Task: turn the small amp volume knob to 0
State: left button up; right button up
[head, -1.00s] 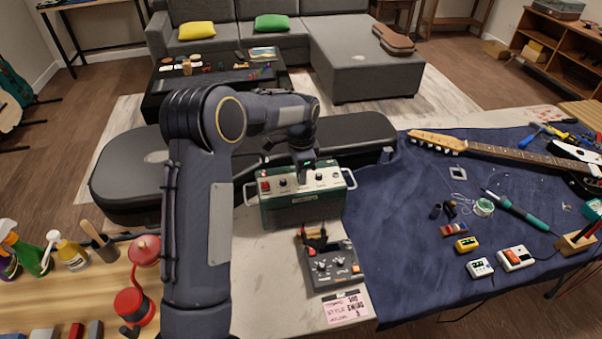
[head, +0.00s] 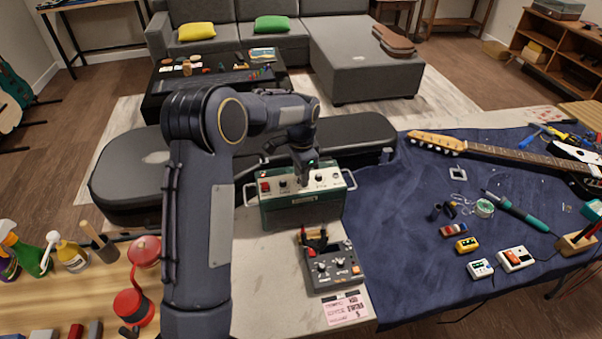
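A green box with a pale top panel (head: 301,212), which looks like the small amp, stands on the bench with a handle at each end. Its panel has a red switch (head: 265,187), a dark knob on the left (head: 283,184) and another on the right (head: 320,178). My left gripper (head: 304,184) points down at the middle of the panel, between these two knobs. Its fingertips are small and dark, and I cannot tell whether they are open or shut or touch a knob there. They hide that part of the panel. My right gripper is not in view.
A grey pedal-like unit with knobs (head: 332,268) sits just in front of the green box. A pink label card (head: 346,309) lies nearer. A dark case (head: 352,136) is behind. A guitar (head: 500,152) and small tools lie on the blue cloth (head: 395,235) at right.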

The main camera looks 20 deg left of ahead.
pick_arm(q)
jog(key=shift+o, duration=0.3)
notch_tip(320, 180, up, 8)
jog(key=shift+f+b, duration=0.1)
jog(key=shift+b, duration=0.2)
dwell(0.4)
